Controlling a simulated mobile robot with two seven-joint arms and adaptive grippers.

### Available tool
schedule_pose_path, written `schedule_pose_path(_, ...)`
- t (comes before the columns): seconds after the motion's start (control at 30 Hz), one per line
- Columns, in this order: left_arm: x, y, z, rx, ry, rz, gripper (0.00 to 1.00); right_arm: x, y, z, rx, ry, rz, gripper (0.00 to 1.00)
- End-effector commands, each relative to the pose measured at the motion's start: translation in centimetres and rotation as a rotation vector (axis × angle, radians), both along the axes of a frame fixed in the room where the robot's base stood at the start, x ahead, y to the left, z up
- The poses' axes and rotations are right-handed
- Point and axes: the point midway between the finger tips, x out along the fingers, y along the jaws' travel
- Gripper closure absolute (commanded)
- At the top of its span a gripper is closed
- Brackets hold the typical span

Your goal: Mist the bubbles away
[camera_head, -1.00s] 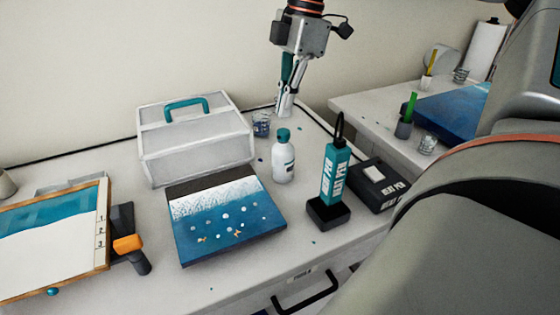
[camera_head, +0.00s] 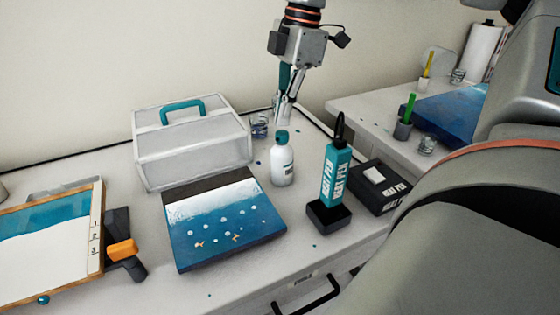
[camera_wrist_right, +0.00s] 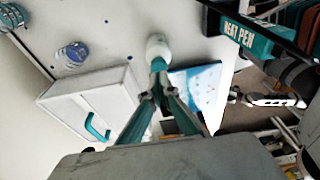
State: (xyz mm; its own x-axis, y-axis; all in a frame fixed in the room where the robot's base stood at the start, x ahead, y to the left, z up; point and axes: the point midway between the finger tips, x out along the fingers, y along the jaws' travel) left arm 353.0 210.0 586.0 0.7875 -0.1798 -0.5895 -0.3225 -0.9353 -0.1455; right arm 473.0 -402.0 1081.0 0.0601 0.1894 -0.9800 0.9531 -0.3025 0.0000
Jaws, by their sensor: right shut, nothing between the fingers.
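The blue panel (camera_head: 240,225) lies on the table with a dark band and a white frothy band at its far side. Several white bubble-like spots (camera_head: 222,227) and small orange marks dot its blue part. A white bottle (camera_head: 283,168) with a teal cap stands upright behind the panel's right corner. My right gripper (camera_head: 281,120) is shut and empty, pointing down just above and behind the cap. In the right wrist view its fingertips (camera_wrist_right: 158,66) meet in front of the bottle (camera_wrist_right: 157,47); contact cannot be told. My left gripper is not in view.
A teal heat pen (camera_head: 335,175) stands in a black holder right of the bottle, beside a black box (camera_head: 380,188). A white case (camera_head: 192,150) with a teal handle is at the back left. A small blue cup (camera_head: 259,128) stands behind. A framed board (camera_head: 50,245) lies at left.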

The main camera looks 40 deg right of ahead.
Motion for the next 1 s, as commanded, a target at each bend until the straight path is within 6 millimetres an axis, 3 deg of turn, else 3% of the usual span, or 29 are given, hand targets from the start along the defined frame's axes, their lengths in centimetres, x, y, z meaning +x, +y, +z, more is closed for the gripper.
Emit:
schedule_pose_path(0.63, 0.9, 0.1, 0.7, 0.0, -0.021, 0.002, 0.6, 0.0, 0.0, -0.2, 0.0, 0.0, 0.0, 1.0)
schedule_pose_path(1.0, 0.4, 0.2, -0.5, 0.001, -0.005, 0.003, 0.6, 0.0, 0.0, -1.2, 0.0, 0.001, 0.0, 1.0)
